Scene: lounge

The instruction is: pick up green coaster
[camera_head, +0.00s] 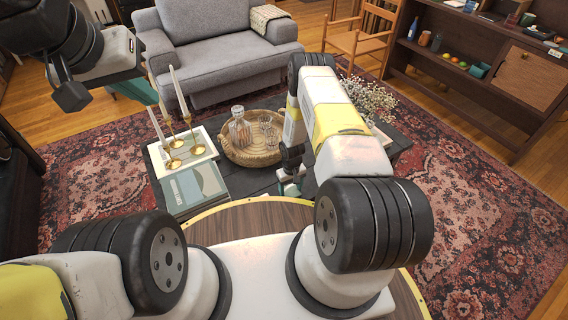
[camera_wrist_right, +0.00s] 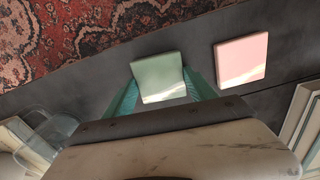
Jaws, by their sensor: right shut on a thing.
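The green coaster (camera_wrist_right: 158,77) is a pale green square in the right wrist view. It sits between the two teal fingers of my right gripper (camera_wrist_right: 162,92), which is shut on it. In the head view my right gripper (camera_head: 290,186) is low at the near side of the dark coffee table (camera_head: 237,183); the coaster is hard to make out there. I cannot tell whether the coaster is clear of the table. My left gripper (camera_head: 138,90) is raised at the upper left, away from the table, and its opening is unclear.
A pink coaster (camera_wrist_right: 241,60) lies to the right of the green one. The table also holds a wicker tray (camera_head: 236,152) with a decanter (camera_head: 239,128), brass candlesticks (camera_head: 171,160), books (camera_head: 193,189) and white flowers (camera_head: 368,98). A grey armchair (camera_head: 215,65) stands behind.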

